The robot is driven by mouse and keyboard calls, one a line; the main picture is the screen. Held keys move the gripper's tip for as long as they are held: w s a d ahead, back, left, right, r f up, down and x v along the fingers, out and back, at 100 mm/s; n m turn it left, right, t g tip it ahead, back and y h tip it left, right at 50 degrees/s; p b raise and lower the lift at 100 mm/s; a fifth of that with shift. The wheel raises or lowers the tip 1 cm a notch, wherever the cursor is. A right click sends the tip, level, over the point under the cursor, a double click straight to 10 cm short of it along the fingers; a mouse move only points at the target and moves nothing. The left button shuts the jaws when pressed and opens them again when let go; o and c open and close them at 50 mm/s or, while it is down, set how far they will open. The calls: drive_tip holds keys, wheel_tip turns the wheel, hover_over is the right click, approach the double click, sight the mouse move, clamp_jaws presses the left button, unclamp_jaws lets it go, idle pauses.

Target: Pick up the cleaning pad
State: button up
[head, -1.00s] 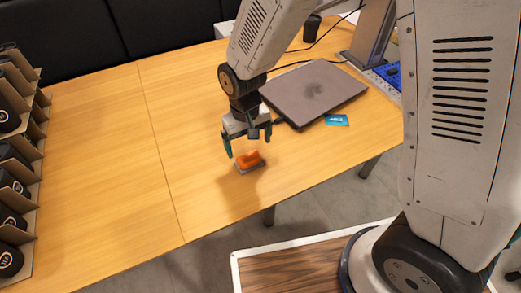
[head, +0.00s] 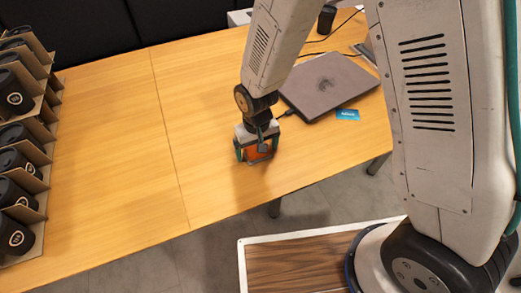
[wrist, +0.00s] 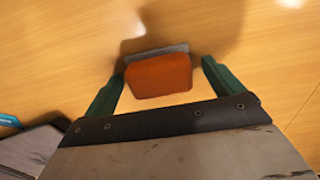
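The cleaning pad (wrist: 158,76) has an orange block-like top and a grey base edge, and it lies on the wooden table. In the head view the pad (head: 257,154) is partly hidden by my gripper (head: 257,155), which is lowered over it. In the wrist view my gripper (wrist: 165,88) is open, with one green finger on each side of the pad. Gaps show between the fingers and the pad's sides, so it does not appear gripped.
A closed grey laptop (head: 325,86) lies just behind and right of my gripper, with a blue card (head: 347,114) beside it. Cardboard dividers holding black cups (head: 15,190) stand at the left. The table's (head: 120,130) left and middle parts are clear.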

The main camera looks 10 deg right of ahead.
drive_tip(key=c, duration=1)
drive_tip(key=shift+c, duration=0.2)
